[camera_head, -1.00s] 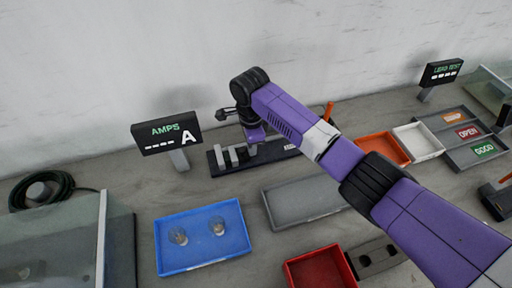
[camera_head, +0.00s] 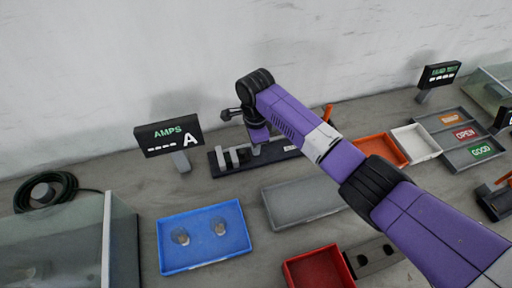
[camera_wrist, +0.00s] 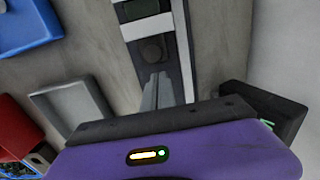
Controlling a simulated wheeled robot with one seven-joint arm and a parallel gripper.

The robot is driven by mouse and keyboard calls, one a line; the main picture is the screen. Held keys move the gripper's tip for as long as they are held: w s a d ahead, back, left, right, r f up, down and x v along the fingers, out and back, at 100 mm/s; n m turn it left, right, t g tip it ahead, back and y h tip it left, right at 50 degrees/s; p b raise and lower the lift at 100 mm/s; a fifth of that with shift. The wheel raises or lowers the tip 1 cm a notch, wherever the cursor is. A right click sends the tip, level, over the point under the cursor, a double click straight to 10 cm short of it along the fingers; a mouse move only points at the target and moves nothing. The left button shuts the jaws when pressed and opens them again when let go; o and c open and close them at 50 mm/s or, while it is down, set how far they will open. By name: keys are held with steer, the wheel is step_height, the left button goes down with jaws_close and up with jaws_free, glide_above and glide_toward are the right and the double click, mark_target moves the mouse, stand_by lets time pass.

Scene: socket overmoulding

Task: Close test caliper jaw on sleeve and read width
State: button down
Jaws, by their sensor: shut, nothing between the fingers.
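The test caliper appears to be the dark base with pale upright jaws (camera_head: 233,157) at the back of the bench, below the AMPS display. In the wrist view its dark rail (camera_wrist: 160,20) runs up the picture, with pale crossbars and a round dark knob. My gripper (camera_wrist: 155,92) is shut and empty, its thin grey fingers pointing at the rail near the knob. In the head view my gripper (camera_head: 257,150) is low over the base's middle, right of the jaws, and my wrist partly hides it. I cannot make out a sleeve between the jaws or whether the fingers touch the caliper.
The AMPS display (camera_head: 168,136) shows dashes. A blue tray (camera_head: 205,258) holds two small clear pieces. A grey tray (camera_head: 300,205), a red bin (camera_head: 318,268), an orange tray (camera_head: 380,148) and a white tray (camera_head: 416,143) stand nearby. Labelled trays (camera_head: 470,140) are at right.

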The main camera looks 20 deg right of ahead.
step_height(320, 180, up, 6)
steer(key=p, duration=0.6)
steer(key=shift+r, duration=0.2)
stand_by(0.5)
